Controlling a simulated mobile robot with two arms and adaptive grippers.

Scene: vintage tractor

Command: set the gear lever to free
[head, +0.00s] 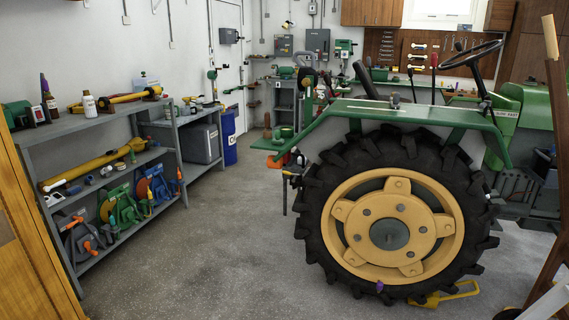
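The green vintage tractor (415,112) stands side-on at the right, with its large black rear wheel (391,228) and yellow hub facing me. Thin levers rise near the driver's place behind the green fender: a dark one (412,82) and one with a red upper part (434,62). They are small and far off, and their bases are hidden by the fender. I cannot tell which one is the gear lever or what position it is in. The steering wheel (471,54) is to their right. Neither of my grippers is in view.
A grey shelf (100,128) with tools lines the left side. The grey floor (235,230) between shelf and tractor is clear. A yellow tool (445,295) lies by the rear wheel. A brown wooden post (558,130) stands at the right edge. Workbenches line the back wall.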

